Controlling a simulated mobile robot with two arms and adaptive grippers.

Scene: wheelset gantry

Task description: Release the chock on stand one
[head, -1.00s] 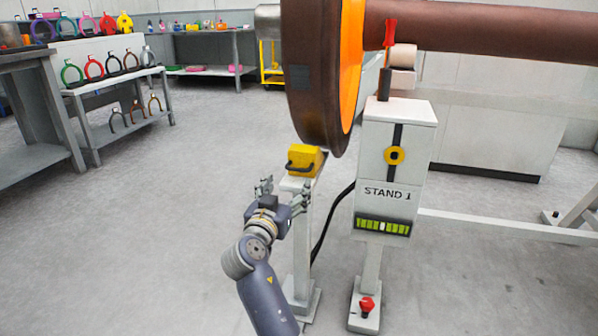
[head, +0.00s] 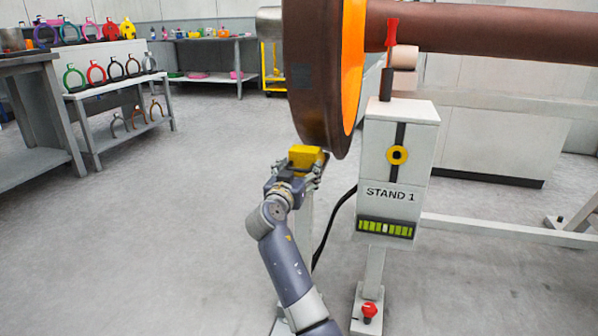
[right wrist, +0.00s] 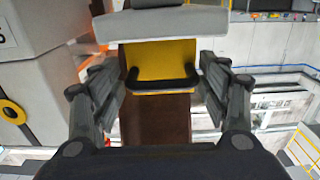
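The yellow chock (head: 306,153) sits against the lower rim of the large brown wheel (head: 313,80), beside the white stand marked STAND 1 (head: 391,160). In the right wrist view the chock (right wrist: 160,62) shows its black handle (right wrist: 161,83). My right gripper (head: 296,171) is at the chock's near side. In the right wrist view my right gripper (right wrist: 160,88) has its fingers spread, one on each side of the handle, with gaps visible. My left gripper is not in view.
A red push button (head: 369,310) is on the foot of STAND 1. A black cable (head: 333,225) runs between the posts. Shelves with coloured rings (head: 110,68) stand at the back left. The floor at left is clear.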

